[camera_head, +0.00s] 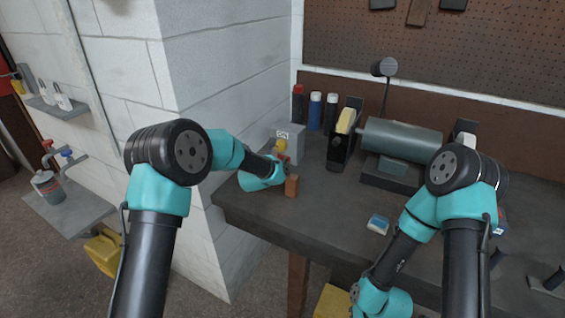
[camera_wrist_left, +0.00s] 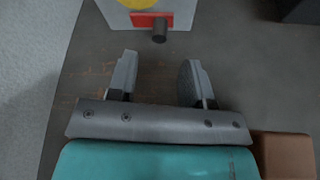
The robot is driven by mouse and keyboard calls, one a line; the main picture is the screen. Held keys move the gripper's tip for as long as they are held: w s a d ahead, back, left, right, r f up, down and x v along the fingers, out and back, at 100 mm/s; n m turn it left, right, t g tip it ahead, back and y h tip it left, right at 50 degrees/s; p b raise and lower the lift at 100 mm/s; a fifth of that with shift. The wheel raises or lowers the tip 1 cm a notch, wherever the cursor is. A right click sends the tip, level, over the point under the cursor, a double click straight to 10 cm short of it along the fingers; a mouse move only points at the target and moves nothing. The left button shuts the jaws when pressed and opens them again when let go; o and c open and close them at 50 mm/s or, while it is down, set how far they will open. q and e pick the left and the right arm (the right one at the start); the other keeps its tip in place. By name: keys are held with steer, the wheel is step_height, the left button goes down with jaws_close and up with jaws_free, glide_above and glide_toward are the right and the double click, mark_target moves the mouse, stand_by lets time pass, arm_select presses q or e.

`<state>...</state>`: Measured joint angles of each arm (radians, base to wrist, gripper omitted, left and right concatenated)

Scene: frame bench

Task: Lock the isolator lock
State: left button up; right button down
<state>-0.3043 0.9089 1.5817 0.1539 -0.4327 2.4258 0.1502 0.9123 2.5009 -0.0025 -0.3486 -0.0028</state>
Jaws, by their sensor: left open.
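The isolator is a grey box (camera_head: 289,143) at the left end of the bench, against the wall. It has a yellow disc (camera_head: 281,144) with a red part on its front. In the left wrist view the box (camera_wrist_left: 178,10) is at the top edge, with the red part (camera_wrist_left: 142,20) and a dark round peg (camera_wrist_left: 160,28) pointing at me. My left gripper (camera_wrist_left: 158,70) is open and empty, its fingers just short of the peg and apart from it. In the head view its fingers are small beside the red part. My right gripper is out of sight below the right arm.
A brown block (camera_head: 292,186) stands close beside my left gripper, also in the wrist view (camera_wrist_left: 285,155). Several bottles (camera_head: 315,110), a black holder (camera_head: 340,145) and a grinder-like machine (camera_head: 400,137) stand behind. A blue-white block (camera_head: 378,224) lies on the bench (camera_head: 330,205).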

arm_select(q)
steer(key=shift+x, duration=3.45)
jaws_close()
